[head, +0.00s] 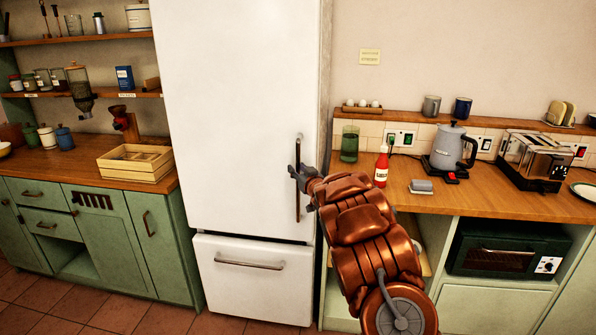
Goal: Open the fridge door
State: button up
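The white fridge (235,110) stands in the middle of the head view. Its tall upper door looks closed, flush above a lower drawer (240,270) with a horizontal handle. A dark vertical handle (298,207) is on the right side of the upper door. My gripper (297,174) is at the middle of this handle and overlaps it, with grey fingers on its left side. My copper-coloured arm reaches in from the lower right. Whether the fingers are closed around the handle is too small to tell.
A green cabinet with a wooden top (85,172) stands left of the fridge, with a wooden crate (136,162) on it. The right counter (480,190) holds a red bottle (381,167), a kettle (450,147) and a toaster (535,158). Tiled floor (150,318) shows at lower left.

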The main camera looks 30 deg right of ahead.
grip_shut()
jog(key=shift+f, duration=0.1)
dwell(0.4)
